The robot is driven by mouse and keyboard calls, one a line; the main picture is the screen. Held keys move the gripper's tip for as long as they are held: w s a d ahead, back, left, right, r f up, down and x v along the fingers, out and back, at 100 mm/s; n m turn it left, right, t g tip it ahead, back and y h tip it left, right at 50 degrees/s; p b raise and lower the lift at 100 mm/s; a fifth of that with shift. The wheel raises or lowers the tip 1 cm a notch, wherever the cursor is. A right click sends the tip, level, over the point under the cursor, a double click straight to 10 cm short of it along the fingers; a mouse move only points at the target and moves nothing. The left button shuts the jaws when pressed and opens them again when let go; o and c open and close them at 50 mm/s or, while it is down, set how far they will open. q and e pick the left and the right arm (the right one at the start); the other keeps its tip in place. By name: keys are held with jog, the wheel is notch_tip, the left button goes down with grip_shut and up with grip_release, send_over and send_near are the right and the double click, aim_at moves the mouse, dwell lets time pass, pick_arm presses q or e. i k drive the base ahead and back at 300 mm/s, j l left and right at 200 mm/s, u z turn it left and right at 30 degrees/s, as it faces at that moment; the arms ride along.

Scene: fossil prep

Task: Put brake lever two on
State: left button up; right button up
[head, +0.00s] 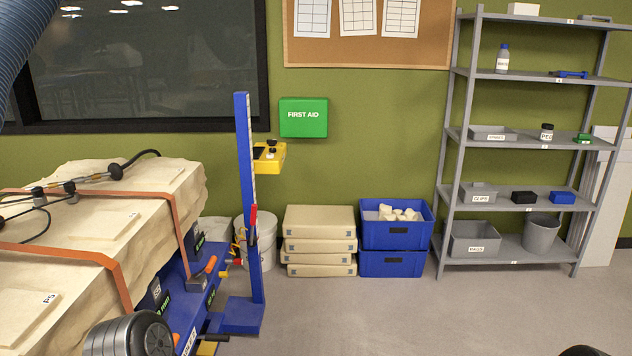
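A blue cart frame (190,308) carries a large tan plaster jacket (120,222) at the left. Small red and yellow handles (236,262) show near the foot of its blue upright post (250,180). A black lever-like part (214,338) and a yellow part (207,348) sit low by the post's base, partly cut by the lower edge. I cannot tell which part is brake lever two, or its position. Neither gripper is in view.
Orange straps (112,272) cross the jacket. A grey ribbed cylinder (112,338) is at the bottom left. Tan slabs (320,222), blue crates (392,264) and a grey shelf rack (515,187) stand along the wall. The floor (400,320) at front right is mostly clear.

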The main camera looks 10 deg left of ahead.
aim_at(251, 241)
jog(key=i+u, duration=0.4)
jog(key=i, duration=0.35)
jog(key=u, duration=0.25)
jog(key=i+l, duration=0.1)
jog(key=l, duration=0.2)
jog(key=i+l, duration=0.1)
jog(key=l, duration=0.15)
jog(key=i+l+z, duration=0.1)
jog(key=i+l, duration=0.35)
jog(key=i+l+z, duration=0.1)
jog(key=i+l, duration=0.25)
jog(key=i, duration=0.3)
jog(key=i+j, duration=0.25)
jog(key=i+j+z, duration=0.1)
jog(key=i+j, duration=0.15)
jog(key=j, duration=0.2)
jog(key=i+j, duration=0.2)
jog(key=j, duration=0.2)
jog(key=i+j, duration=0.1)
jog(key=j, duration=0.5)
jog(key=z, duration=0.05)
